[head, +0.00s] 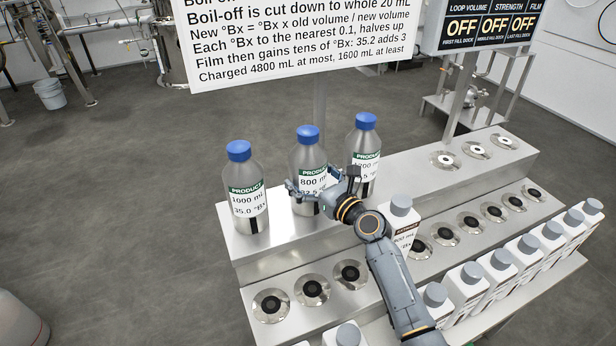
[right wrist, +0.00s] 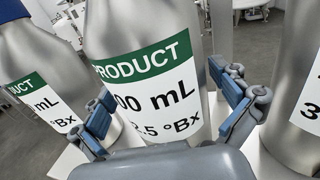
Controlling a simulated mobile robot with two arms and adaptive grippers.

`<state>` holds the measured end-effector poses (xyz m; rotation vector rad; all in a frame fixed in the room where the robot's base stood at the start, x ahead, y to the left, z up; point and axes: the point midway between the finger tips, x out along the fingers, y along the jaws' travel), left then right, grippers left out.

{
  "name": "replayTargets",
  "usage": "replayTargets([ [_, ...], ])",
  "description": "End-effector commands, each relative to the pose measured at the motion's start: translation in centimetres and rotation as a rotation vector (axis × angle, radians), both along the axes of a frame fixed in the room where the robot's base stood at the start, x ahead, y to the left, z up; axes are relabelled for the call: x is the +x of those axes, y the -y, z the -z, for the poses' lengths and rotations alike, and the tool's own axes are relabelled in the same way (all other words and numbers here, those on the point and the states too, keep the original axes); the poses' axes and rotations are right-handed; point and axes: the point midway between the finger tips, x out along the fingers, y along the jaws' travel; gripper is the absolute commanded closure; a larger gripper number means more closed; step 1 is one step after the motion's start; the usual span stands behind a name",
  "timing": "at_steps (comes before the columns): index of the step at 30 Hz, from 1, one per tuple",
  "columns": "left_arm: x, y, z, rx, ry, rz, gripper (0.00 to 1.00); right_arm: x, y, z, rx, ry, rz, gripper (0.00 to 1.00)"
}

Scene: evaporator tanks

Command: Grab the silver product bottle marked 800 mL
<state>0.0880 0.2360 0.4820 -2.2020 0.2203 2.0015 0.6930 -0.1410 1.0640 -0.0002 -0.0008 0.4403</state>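The silver product bottle marked 800 mL (head: 308,158), with a blue cap and a green-and-white label, stands upright between two similar bottles on the steel stand. In the right wrist view the same bottle (right wrist: 150,60) fills the middle, its label partly cut by the view and reading "00 mL". My right gripper (head: 322,182) is at the bottle's label height, one finger on each side of it. The fingers (right wrist: 168,108) are spread, and a gap shows at the right one; contact on the left is unclear. My left gripper is not in view.
A 1000 mL product bottle (head: 242,185) stands close on the left, and a bottle reading about 1200 mL (head: 364,140) close on the right, partly behind my gripper. White grey-capped containers (head: 500,270) line the right front. A sign (head: 300,40) hangs behind.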

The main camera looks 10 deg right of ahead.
Motion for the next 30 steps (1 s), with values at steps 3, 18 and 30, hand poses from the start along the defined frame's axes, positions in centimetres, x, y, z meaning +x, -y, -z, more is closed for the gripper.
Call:
replayTargets([
  [3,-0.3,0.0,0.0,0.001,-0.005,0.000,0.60,0.0,0.0,0.0,0.000,0.000,0.000,0.29],
  [18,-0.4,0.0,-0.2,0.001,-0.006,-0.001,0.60,0.0,0.0,-0.6,0.002,0.001,0.000,0.50],
  [30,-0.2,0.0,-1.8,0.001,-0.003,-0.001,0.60,-2.7,-0.1,-6.5,0.003,0.005,-0.001,0.50],
])
